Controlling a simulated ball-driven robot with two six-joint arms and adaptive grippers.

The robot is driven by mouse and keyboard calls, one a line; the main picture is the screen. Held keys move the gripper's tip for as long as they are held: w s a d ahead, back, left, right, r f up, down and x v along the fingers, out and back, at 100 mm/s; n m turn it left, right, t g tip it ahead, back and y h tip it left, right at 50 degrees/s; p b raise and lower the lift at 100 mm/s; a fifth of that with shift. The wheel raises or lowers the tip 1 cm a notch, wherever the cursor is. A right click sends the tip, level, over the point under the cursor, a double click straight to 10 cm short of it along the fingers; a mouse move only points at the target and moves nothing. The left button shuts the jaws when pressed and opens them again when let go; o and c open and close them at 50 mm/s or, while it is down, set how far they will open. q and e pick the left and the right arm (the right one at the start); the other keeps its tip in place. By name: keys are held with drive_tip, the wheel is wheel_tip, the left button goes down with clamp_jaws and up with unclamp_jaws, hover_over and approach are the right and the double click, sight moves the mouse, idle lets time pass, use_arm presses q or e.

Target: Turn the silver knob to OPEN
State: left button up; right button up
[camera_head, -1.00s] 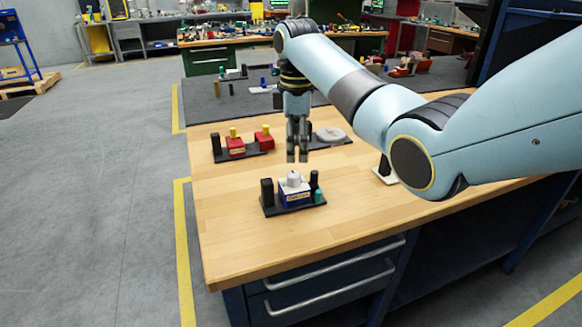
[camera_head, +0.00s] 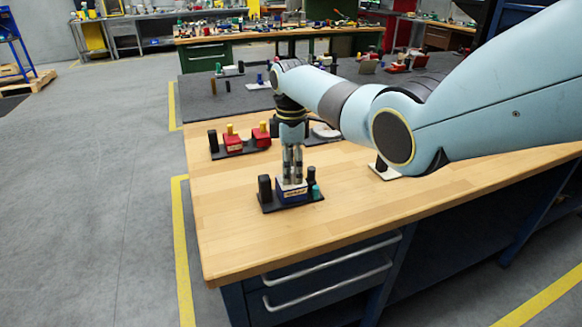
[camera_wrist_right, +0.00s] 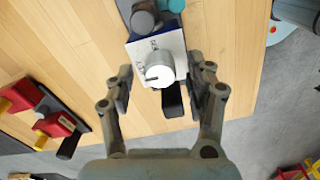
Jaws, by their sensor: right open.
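The silver knob (camera_wrist_right: 160,68) sits on the white top plate of the blue valve box (camera_head: 293,193). A light pointer mark shows on the knob's side, and small lettering beside it is too small to read surely. My right gripper (camera_head: 292,178) points straight down over the box and hides the knob in the head view. In the right wrist view the gripper (camera_wrist_right: 161,82) is open, with one finger on each side of the knob and a gap on both sides. My left gripper is not in view.
The box's black base (camera_head: 268,208) also carries a black block (camera_head: 265,188) and a teal cylinder (camera_head: 316,192). Behind it on the wooden table (camera_head: 370,215) stands a base with red valve boxes (camera_head: 233,142). The table's front is clear.

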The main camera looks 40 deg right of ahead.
clamp_jaws()
idle(0.3)
drive_tip(key=m+p, duration=0.1)
drive_tip(key=m, duration=0.2)
drive_tip(key=shift+r+p, duration=0.15)
drive_tip(key=shift+p, duration=0.25)
drive_tip(key=m+p, duration=0.1)
drive_tip(key=m, duration=0.3)
drive_tip(key=shift+p, duration=0.3)
drive_tip(key=m+p, duration=0.1)
drive_tip(key=m, duration=0.4)
drive_tip(key=shift+m, duration=0.4)
drive_tip(key=m, duration=0.4)
drive_tip(key=shift+m+p, duration=0.3)
drive_tip(key=shift+m, duration=0.1)
